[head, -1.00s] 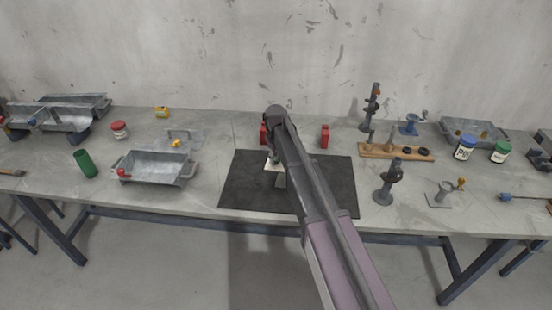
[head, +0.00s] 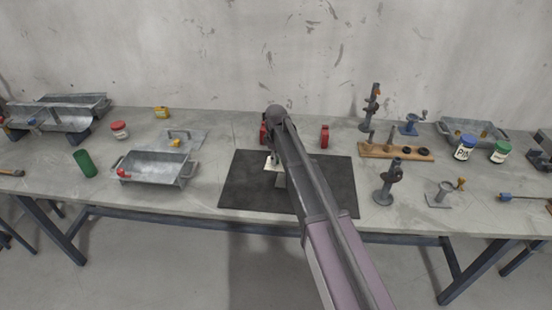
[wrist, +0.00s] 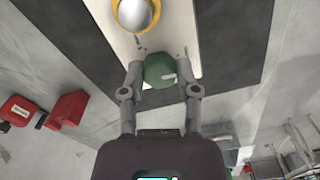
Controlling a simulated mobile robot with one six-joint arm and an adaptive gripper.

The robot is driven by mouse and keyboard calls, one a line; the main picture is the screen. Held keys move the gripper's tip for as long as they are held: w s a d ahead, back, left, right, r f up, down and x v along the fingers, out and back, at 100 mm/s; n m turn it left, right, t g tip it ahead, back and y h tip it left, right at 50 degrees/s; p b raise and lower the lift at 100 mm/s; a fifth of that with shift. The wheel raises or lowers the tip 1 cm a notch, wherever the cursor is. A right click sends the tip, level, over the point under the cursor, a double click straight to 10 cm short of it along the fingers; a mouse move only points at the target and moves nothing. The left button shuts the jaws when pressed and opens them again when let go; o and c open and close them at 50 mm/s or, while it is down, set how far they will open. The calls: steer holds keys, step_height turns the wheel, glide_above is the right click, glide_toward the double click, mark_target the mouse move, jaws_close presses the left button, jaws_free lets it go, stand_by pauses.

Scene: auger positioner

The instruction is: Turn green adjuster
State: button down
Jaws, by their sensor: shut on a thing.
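The green adjuster (wrist: 158,70) is a round knob with a small white mark on its right side in the wrist view. It sits at the white plate (wrist: 183,42) of the positioner. My gripper (wrist: 161,76) has its two fingers on either side of the knob and is shut on it. A silver ball in a yellow ring (wrist: 138,13) lies beyond the knob on the same plate.
A black mat (head: 240,180) lies under the positioner. Two red blocks (head: 325,136) stand behind it. A metal tray (head: 155,168) is to the left. A wooden rack (head: 395,152) and a dark stand (head: 388,183) are to the right.

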steer(key=shift+c, duration=1.7)
jaws_free()
steer(key=shift+m, duration=0.3)
